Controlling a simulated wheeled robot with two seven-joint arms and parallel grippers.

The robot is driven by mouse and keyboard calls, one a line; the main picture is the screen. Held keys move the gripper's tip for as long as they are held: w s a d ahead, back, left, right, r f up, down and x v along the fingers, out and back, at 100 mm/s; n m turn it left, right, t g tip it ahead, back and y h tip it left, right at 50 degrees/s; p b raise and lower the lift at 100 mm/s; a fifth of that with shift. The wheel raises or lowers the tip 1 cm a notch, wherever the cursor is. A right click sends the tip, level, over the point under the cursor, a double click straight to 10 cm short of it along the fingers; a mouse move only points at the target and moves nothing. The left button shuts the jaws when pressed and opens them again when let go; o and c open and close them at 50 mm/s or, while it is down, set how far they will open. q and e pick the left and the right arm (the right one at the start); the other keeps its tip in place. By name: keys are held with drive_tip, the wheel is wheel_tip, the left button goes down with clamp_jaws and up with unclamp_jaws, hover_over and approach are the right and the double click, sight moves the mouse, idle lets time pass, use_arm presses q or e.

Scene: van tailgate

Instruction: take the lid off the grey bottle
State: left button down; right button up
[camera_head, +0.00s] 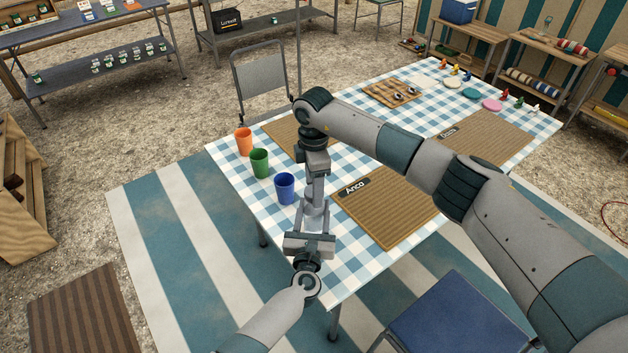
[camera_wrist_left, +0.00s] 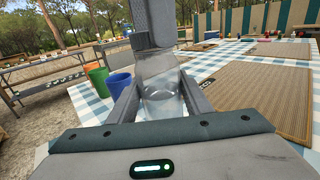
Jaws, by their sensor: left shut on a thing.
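The grey bottle (camera_wrist_left: 163,100) shows in the left wrist view as a translucent, clear-grey body between the two fingers of my left gripper (camera_wrist_left: 158,88), which is shut on it. In the head view the bottle (camera_head: 313,216) is small and partly covered, above the near left edge of the table. My left gripper (camera_head: 311,236) comes from below. My right gripper (camera_head: 315,188) points down from above, right over the bottle's top; it also fills the top middle of the left wrist view (camera_wrist_left: 155,62). The lid is hidden by it, and whether its fingers are closed is unclear.
Orange (camera_head: 243,142), green (camera_head: 259,163) and blue (camera_head: 285,188) cups stand left of the grippers on the checked tablecloth (camera_head: 345,275). An "Anca" placemat (camera_head: 392,212) lies to the right. A blue chair (camera_head: 455,315) stands at the near side.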

drive_tip(key=shift+c, duration=0.6)
drive_tip(key=c, duration=1)
